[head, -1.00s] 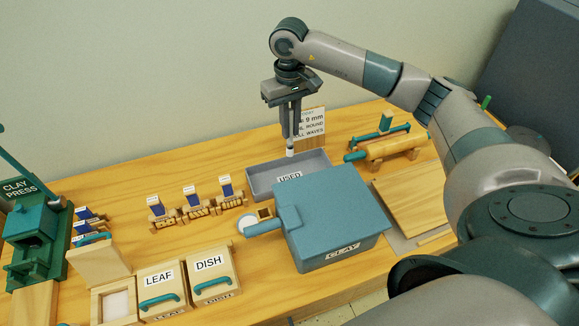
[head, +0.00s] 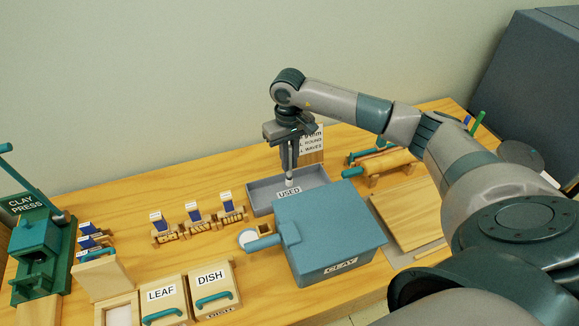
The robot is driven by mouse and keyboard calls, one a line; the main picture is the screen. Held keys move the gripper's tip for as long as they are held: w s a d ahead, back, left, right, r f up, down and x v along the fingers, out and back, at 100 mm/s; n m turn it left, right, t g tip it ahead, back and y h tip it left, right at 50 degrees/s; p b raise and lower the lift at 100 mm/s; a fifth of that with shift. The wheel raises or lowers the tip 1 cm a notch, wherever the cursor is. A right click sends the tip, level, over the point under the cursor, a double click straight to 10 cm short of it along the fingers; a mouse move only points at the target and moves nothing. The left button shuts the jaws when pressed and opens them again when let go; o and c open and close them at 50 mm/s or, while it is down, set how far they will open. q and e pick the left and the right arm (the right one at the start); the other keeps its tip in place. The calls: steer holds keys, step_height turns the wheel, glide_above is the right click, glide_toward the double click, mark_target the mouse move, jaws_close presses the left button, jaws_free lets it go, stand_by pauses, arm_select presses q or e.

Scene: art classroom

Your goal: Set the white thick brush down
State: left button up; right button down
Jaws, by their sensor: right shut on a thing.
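The white thick brush (head: 290,182) is upright in my right gripper (head: 289,165), which is shut on it and points straight down. Its white lower end is over the grey tray labelled USED (head: 262,196), near the tray's front wall. I cannot tell whether the brush touches the tray floor. The gripper fingers hide the upper part of the brush. My left gripper is not in view.
A blue CLAY box (head: 335,235) stands right in front of the tray. A rolling pin (head: 385,161) on a stand and a wooden board (head: 408,213) are to the right. Several stamps (head: 198,220) stand left; a green clay press (head: 40,250) is at far left.

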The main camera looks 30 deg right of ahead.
mark_target(290, 175)
steer(key=shift+f, duration=0.1)
step_height(290, 175, down, 2)
steer(key=shift+f+p, duration=0.25)
steer(key=shift+p, duration=0.45)
steer(key=shift+f, duration=0.55)
steer(key=shift+f, duration=0.2)
steer(key=c, duration=1.7)
jaws_free()
steer(key=shift+c, duration=0.2)
steer(key=shift+r, duration=0.15)
